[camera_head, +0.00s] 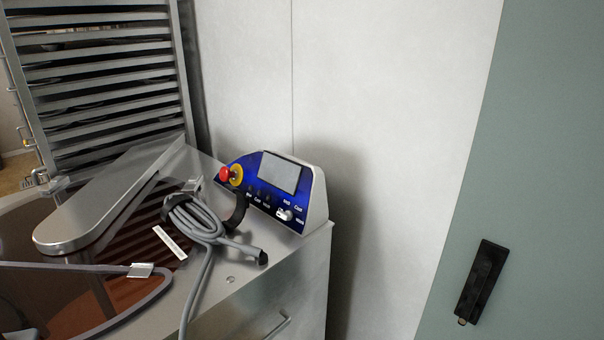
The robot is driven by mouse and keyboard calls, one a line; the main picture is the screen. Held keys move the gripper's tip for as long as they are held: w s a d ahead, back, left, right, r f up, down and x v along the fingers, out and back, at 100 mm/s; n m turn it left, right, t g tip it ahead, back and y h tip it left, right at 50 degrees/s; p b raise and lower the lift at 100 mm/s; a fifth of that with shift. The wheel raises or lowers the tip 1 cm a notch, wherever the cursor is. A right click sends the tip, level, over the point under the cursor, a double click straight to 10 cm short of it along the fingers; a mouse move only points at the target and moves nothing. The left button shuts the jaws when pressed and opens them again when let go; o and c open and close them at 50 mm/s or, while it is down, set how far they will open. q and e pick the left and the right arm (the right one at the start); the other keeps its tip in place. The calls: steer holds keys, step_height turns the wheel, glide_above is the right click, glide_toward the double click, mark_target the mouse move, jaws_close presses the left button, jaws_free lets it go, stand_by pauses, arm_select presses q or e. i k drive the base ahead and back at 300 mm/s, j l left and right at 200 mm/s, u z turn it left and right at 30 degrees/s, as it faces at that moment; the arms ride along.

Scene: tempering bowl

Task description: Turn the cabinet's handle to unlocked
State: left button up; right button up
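A black handle (482,283) is mounted on a grey-green panel (545,150) at the right of the head view, which looks like the cabinet. The handle is long and narrow, slightly tilted, with a small light-coloured tip at its lower end. I cannot tell from this view whether it is locked or unlocked. Neither of my grippers shows in the head view.
A steel machine (290,265) stands at the left, with a blue control panel (265,190), a red button (225,174) and a coiled grey hose (200,222) on top. A slatted metal rack (100,85) is behind it. White wall (400,130) lies between machine and cabinet.

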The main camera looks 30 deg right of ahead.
mark_target(467, 311)
steer(key=z, duration=1.85)
steer(key=k+j, duration=0.3)
steer(key=j, duration=0.15)
steer(key=k+j, duration=0.25)
steer(key=j, duration=0.2)
